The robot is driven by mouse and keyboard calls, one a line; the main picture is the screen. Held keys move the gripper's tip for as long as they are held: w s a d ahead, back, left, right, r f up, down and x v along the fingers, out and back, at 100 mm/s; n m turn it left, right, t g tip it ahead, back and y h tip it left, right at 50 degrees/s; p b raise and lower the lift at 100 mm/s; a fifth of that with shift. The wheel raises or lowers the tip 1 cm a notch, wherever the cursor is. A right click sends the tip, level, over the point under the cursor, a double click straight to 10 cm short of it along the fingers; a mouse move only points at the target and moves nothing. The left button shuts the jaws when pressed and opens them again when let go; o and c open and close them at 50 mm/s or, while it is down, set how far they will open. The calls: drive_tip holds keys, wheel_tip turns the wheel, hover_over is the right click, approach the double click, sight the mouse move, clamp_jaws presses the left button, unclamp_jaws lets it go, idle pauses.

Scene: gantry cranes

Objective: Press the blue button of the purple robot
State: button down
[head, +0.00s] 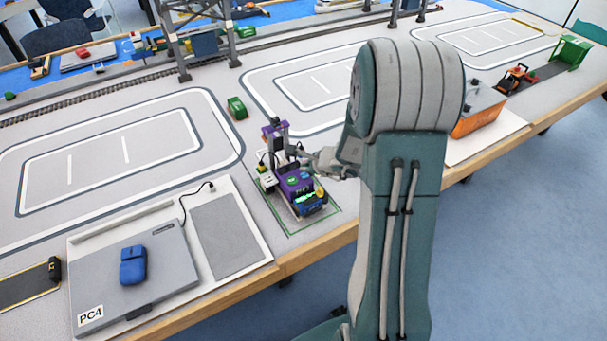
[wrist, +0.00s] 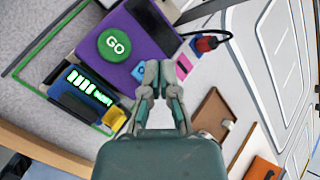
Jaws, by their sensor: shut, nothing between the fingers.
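The purple robot (head: 290,182) stands on the table inside a green outline, left of my arm in the head view. In the wrist view its purple top (wrist: 133,32) carries a round green GO button (wrist: 115,44). A small blue button (wrist: 138,71) lies just left of my fingertips, partly hidden by them. A pink patch (wrist: 182,66) shows just to their right. In the head view my gripper (head: 312,160) is beside the purple robot's mast.
A blue box with a lit green display (wrist: 88,88) and a yellow block (wrist: 114,117) sit on the robot's edge.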

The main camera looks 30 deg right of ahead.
sight(306, 176)
drive_tip(key=shift+f, duration=0.2)
drive_tip(key=shift+f, duration=0.2)
drive_tip(key=shift+f, duration=0.4)
idle(0.7)
drive_tip(key=shift+r, duration=0.9)
drive_tip(key=shift+r, duration=3)
